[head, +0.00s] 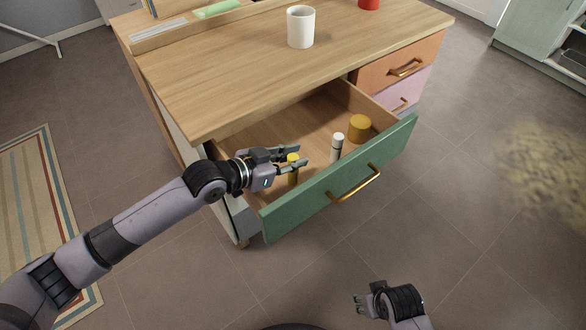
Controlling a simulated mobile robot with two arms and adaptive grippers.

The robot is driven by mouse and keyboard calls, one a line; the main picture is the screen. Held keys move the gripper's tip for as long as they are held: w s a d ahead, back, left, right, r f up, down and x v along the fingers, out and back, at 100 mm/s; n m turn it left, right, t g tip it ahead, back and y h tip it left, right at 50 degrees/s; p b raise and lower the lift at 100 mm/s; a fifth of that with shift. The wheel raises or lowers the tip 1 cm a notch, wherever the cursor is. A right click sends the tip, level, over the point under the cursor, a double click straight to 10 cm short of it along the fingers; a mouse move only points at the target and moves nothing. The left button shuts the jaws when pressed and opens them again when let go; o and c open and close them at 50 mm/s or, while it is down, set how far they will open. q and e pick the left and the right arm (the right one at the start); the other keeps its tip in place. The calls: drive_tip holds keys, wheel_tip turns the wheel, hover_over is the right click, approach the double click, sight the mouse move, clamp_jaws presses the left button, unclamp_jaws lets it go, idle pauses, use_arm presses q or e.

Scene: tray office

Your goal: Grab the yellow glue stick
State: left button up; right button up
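The yellow glue stick (293,179) stands upright in the open drawer (280,126), near its left front corner. My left gripper (301,156) reaches into the drawer from the left. Its two fingers lie apart, one on the far side of the glue stick and one on the near side, with the yellow top showing between them. The near finger hides part of the stick. I cannot tell whether the fingers touch it. My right gripper (357,305) is low in the view, in front of the desk, with its small fingers apart and nothing between them.
The green drawer front (330,195) with a brass handle (355,184) rises close by. A white mug (300,27) stands on the desk (230,75).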

use_arm(q)
clamp_jaws()
drive_tip(key=shift+r, duration=0.1)
